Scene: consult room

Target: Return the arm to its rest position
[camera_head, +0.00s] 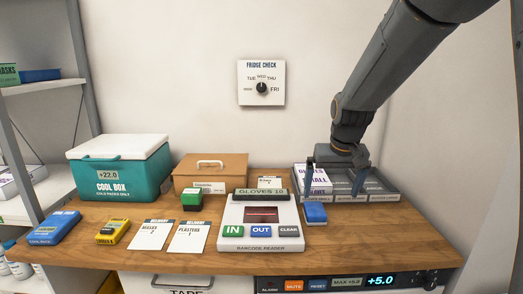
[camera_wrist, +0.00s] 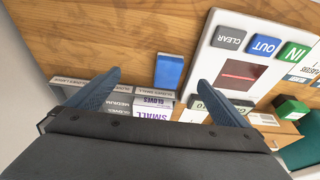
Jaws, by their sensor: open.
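My arm reaches down from the upper right in the head view. My gripper (camera_head: 333,190) is over the grey compartment tray (camera_head: 382,198) at the right of the desk. It is open, and the wrist view shows its two blue fingers (camera_wrist: 158,80) spread wide with nothing gripped. A white glove box with purple lettering (camera_head: 316,179) stands in the tray's left compartment, by the left finger; it also shows below the gripper in the wrist view (camera_wrist: 153,113). The gripper partly hides the other compartments. I cannot tell the exact gap between fingers and box.
The barcode reader (camera_head: 260,237) stands left of the tray, with a blue block (camera_head: 315,212) between them. Further left are delivery cards (camera_head: 188,237), a green-topped stamp (camera_head: 191,200), a brown box (camera_head: 210,171) and the teal cool box (camera_head: 120,173). The wall dial (camera_head: 261,84) hangs behind.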

